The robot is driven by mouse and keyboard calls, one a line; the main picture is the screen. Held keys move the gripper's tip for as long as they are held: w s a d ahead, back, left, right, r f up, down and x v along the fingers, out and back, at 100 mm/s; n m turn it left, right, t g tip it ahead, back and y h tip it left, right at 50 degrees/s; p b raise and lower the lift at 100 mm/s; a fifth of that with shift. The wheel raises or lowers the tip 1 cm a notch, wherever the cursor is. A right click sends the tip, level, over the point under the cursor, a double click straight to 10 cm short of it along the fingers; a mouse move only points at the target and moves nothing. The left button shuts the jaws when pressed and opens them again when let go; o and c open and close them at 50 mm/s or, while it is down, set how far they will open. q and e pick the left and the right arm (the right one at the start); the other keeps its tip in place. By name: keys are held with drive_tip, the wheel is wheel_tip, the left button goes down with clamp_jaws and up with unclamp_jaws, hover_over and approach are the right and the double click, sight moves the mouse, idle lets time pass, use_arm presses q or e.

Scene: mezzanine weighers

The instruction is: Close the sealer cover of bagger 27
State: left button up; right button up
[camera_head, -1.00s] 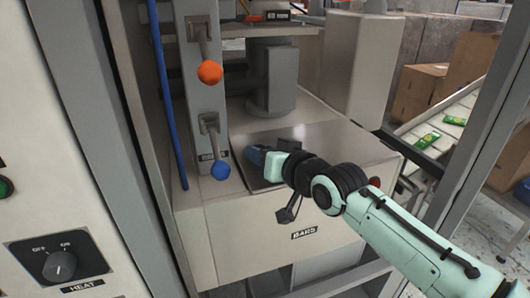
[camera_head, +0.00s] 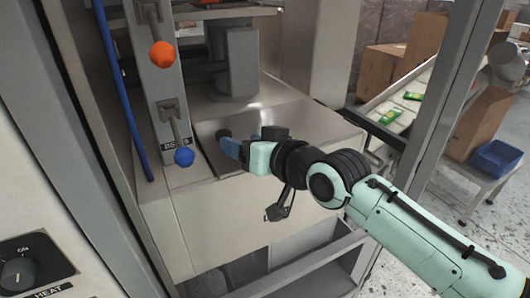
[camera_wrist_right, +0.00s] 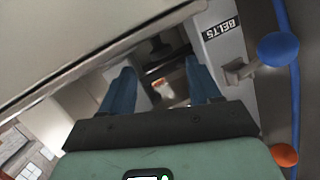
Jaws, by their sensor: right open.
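A shiny grey plate (camera_head: 300,122) lies on top of the bagger's beige box (camera_head: 205,212) in the head view. It may be the sealer cover, but I cannot tell for sure. A small dark knob (camera_head: 223,133) shows near its left part. My right gripper (camera_head: 230,148) is open over the box's front left top edge, close to the knob; I cannot tell if they touch. In the right wrist view its two blue fingers (camera_wrist_right: 160,88) stand apart with nothing clearly held, and a dark gap shows beyond them. My left gripper is not in view.
Levers with an orange ball (camera_head: 162,54) and a blue ball (camera_head: 184,157) stand left of my right gripper. A blue rod (camera_head: 121,95) runs beside them. A grey frame post (camera_head: 440,110) stands right. A conveyor with green packets (camera_head: 390,115) and a blue bin (camera_head: 496,157) are beyond.

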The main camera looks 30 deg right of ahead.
drive_tip(key=a+v, duration=0.1)
drive_tip(key=v, duration=0.6)
drive_tip(key=shift+s+d+r, duration=0.15)
drive_tip(key=shift+s+d, duration=0.1)
drive_tip(key=shift+d, duration=0.1)
